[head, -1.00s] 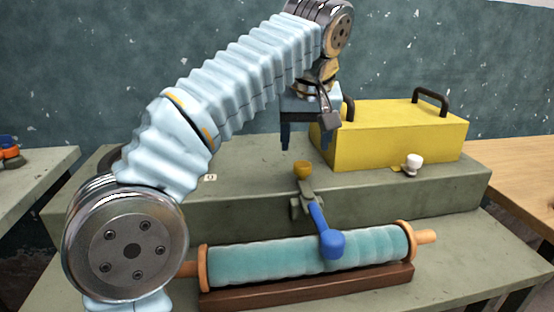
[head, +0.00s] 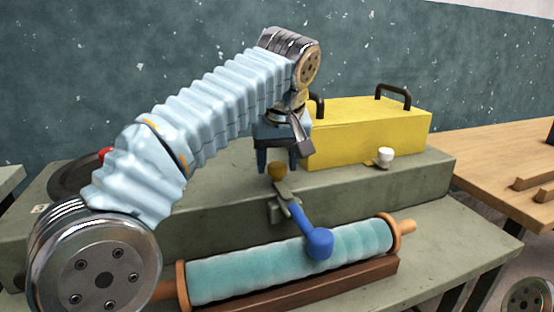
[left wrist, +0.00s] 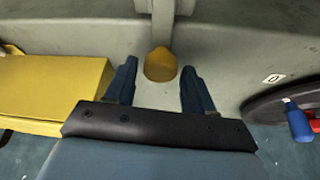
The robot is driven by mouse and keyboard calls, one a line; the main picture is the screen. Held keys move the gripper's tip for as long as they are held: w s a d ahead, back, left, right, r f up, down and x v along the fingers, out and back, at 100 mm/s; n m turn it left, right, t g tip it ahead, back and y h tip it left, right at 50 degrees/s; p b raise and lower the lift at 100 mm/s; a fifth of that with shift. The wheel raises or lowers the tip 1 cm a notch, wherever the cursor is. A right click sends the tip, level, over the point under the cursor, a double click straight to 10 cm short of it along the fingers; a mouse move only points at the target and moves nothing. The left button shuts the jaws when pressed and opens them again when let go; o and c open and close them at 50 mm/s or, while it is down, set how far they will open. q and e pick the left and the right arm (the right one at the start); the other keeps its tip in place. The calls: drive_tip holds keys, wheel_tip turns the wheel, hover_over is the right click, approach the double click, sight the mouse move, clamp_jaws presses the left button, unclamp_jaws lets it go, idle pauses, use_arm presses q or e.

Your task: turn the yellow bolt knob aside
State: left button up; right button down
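The yellow bolt knob (head: 277,170) is a small ochre knob on the grey housing, just above the bracket of a blue-handled lever. It also shows in the left wrist view (left wrist: 160,65). My left gripper (head: 277,167) points down at it from above, fingers apart. In the left wrist view the two dark blue fingers (left wrist: 158,72) stand on either side of the knob, with a gap visible on both sides. The fingers do not appear to touch it. My right gripper is not in view.
The lever's blue handle (head: 319,243) reaches over a teal roller (head: 260,268) in front. A yellow box (head: 370,132) with black handles stands close on the right, with a white knob (head: 386,154) at its base. A dark wheel (left wrist: 285,105) lies on the other side.

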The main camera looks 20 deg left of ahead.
use_arm(q)
drive_tip(key=c, duration=0.8)
drive_tip(key=m+h+p, duration=0.1)
drive_tip(key=m, duration=0.2)
drive_tip(key=shift+a+r, duration=0.1)
drive_tip(key=shift+r, duration=0.05)
drive_tip(key=m+h+p, duration=0.1)
drive_tip(key=m, duration=0.2)
drive_tip(key=shift+a+m+h+p, duration=0.1)
drive_tip(key=shift+m+h+p, duration=0.2)
drive_tip(key=m+h, duration=0.2)
drive_tip(key=m, duration=0.3)
drive_tip(key=shift+a, duration=0.1)
drive_tip(key=m+g, duration=0.1)
drive_tip(key=m, duration=0.1)
drive_tip(key=m+h, duration=0.1)
drive_tip(key=m, duration=0.2)
drive_tip(key=shift+w+a+g, duration=0.1)
drive_tip(key=shift+w+g, duration=0.05)
drive_tip(key=shift+g, duration=0.25)
drive_tip(key=shift+m, duration=0.5)
